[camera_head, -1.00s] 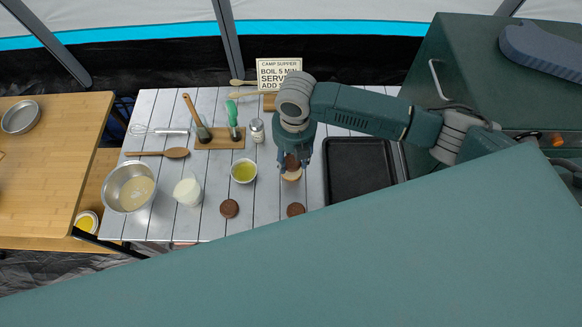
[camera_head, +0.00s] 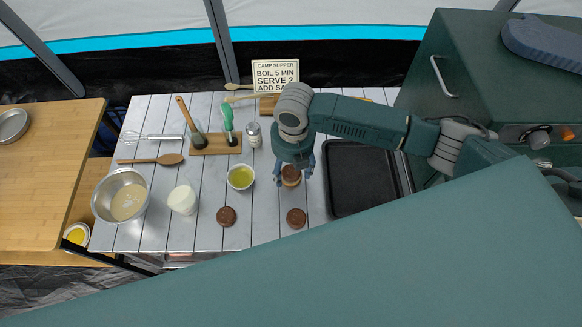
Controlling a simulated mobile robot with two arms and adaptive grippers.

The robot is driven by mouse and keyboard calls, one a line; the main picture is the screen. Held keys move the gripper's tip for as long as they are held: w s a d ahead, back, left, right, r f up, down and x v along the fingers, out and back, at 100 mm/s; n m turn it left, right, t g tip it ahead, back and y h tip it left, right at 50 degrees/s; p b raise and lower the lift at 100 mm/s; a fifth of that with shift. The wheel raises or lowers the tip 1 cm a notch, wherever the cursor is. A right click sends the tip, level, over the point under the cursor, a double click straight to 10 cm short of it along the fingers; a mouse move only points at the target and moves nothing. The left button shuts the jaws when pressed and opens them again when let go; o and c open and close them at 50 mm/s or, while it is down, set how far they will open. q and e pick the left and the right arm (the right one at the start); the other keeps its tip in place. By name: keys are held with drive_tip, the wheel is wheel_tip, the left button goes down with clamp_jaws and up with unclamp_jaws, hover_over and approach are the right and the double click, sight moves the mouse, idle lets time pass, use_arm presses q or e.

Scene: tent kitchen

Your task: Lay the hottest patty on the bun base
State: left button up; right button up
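A brown patty (camera_head: 291,171) sits on the pale bun base (camera_head: 291,183), close to the left of the black tray. My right gripper (camera_head: 293,176) is above and around this patty, with one finger at each side. The fingers look spread, with a gap to the patty. Two other brown patties lie apart on the white slatted table, one at the front left (camera_head: 227,216) and one at the front right (camera_head: 296,218). No heat difference between the patties can be told by eye. My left gripper is not in view.
The white table (camera_head: 262,225) holds a black tray (camera_head: 358,185), a bowl of yellow liquid (camera_head: 241,177), a white cup (camera_head: 182,200), a steel bowl (camera_head: 108,199), a shaker (camera_head: 252,136) and a utensil board (camera_head: 214,148). A sign (camera_head: 275,76) stands at the back. A dark green appliance (camera_head: 470,75) is right.

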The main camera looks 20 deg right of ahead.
sight(292, 172)
drive_tip(key=shift+r, duration=0.1)
drive_tip(key=shift+r+p, duration=0.65)
wheel_tip(292, 172, up, 7)
drive_tip(key=p, duration=0.7)
drive_tip(key=shift+s+d+f, duration=0.1)
drive_tip(key=shift+d, duration=0.05)
wheel_tip(292, 172, up, 4)
drive_tip(key=shift+f+p, duration=0.1)
drive_tip(key=shift+p, duration=0.45)
